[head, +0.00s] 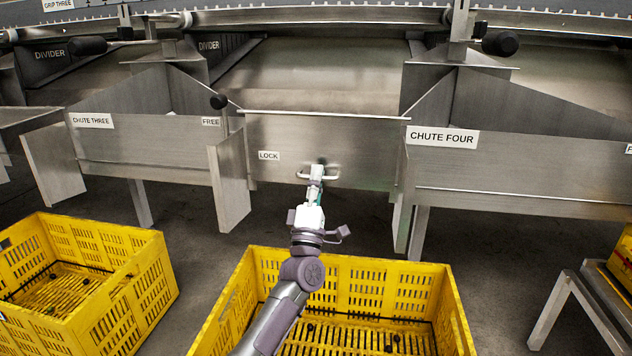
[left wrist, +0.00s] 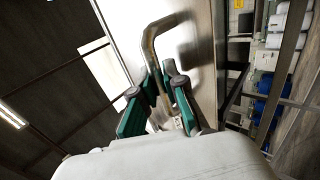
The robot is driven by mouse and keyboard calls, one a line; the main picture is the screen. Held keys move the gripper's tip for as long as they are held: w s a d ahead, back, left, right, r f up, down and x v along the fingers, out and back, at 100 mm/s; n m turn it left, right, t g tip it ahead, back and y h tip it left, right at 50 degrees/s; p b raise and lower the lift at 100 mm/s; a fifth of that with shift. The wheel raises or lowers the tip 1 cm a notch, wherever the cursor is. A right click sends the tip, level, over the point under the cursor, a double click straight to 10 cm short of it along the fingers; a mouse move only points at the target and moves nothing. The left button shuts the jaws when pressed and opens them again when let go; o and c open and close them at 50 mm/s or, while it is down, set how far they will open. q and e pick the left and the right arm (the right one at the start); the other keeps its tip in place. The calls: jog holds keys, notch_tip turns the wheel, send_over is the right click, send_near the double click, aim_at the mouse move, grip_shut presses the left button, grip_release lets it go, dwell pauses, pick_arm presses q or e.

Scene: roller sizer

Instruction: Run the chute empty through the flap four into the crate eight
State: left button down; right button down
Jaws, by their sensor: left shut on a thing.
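A steel flap (head: 370,150) with a U-shaped handle (head: 332,175) closes the middle chute, to the left of the CHUTE FOUR sign (head: 443,138); its own number does not show. My left gripper (head: 317,180) is shut on the handle. In the left wrist view, the green-padded fingers (left wrist: 160,100) close on one end of the bent bar (left wrist: 150,45). A black ball knob (head: 219,101) stands at the flap's upper left, above the FREE label (head: 211,121). The LOCK label (head: 269,155) is on the flap. A yellow crate (head: 400,265) stands below; no number is readable. My right gripper is out of view.
Another yellow crate (head: 105,240) with a few dark pieces stands at the left. A metal stand (head: 575,295) with part of a yellow crate is at the right. Steel side plates (head: 232,180) flank the flap. Black-knobbed divider handles (head: 500,43) are above.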

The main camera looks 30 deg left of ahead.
pick_arm(q)
jog(key=shift+w+f, duration=0.1)
jog(key=shift+w, duration=0.1)
dwell(0.3)
jog(key=c, duration=1.6)
grip_release()
jog(key=shift+o, duration=0.6)
jog(key=shift+f, duration=0.1)
jog(key=v, duration=1.2)
